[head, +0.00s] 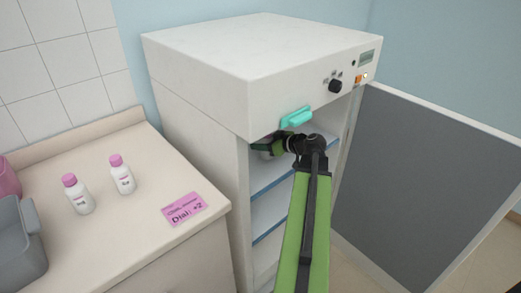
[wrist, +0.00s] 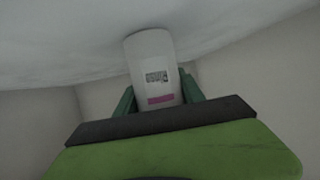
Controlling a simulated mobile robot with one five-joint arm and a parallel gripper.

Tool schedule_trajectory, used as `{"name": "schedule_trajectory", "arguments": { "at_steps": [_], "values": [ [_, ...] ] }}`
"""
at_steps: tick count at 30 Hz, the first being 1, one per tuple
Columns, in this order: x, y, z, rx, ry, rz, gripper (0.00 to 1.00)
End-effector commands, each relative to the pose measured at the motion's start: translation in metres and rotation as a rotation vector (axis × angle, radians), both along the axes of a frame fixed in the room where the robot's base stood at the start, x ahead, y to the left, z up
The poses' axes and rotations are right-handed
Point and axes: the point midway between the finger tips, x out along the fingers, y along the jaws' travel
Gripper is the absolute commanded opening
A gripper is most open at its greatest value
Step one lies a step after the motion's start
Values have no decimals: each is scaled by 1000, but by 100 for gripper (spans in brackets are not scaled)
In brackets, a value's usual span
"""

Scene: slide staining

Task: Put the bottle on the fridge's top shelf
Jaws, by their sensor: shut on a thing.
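The white bottle (wrist: 149,58) has a pink stripe and a label that appears to read "Rinse", upside down in the wrist view. My gripper (wrist: 160,92) is shut on it, with one green finger on each side. In the head view my gripper (head: 270,147) reaches inside the upper part of the open fridge (head: 195,95). The bottle is mostly hidden there by the gripper. The top shelf (head: 275,183) has a blue front edge and lies below the gripper. I cannot tell whether the bottle touches the shelf.
The fridge door (head: 420,180) stands wide open on the right. Two white bottles with pink caps (head: 78,194) (head: 122,175) stand on the counter (head: 140,225) at left. A pink note (head: 184,208) reads "Dial: +2". A grey container (head: 20,250) is at the far left.

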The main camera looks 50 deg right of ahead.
Motion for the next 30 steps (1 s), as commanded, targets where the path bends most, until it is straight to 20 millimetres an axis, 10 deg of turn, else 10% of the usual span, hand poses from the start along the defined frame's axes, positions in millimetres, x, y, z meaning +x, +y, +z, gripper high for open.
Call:
{"name": "schedule_trajectory", "arguments": {
  "at_steps": [8, 9, 14, 25, 30],
  "values": [
    [-2, -4, -2, 0, 0, -5, 0],
    [-3, -4, -2, 0, 0, -5, 47],
    [-3, -5, 0, 0, 0, -7, 68],
    [-5, -5, 6, 0, 0, -8, 68],
    [-39, -8, 22, 0, 0, -12, 68]
  ]
}}
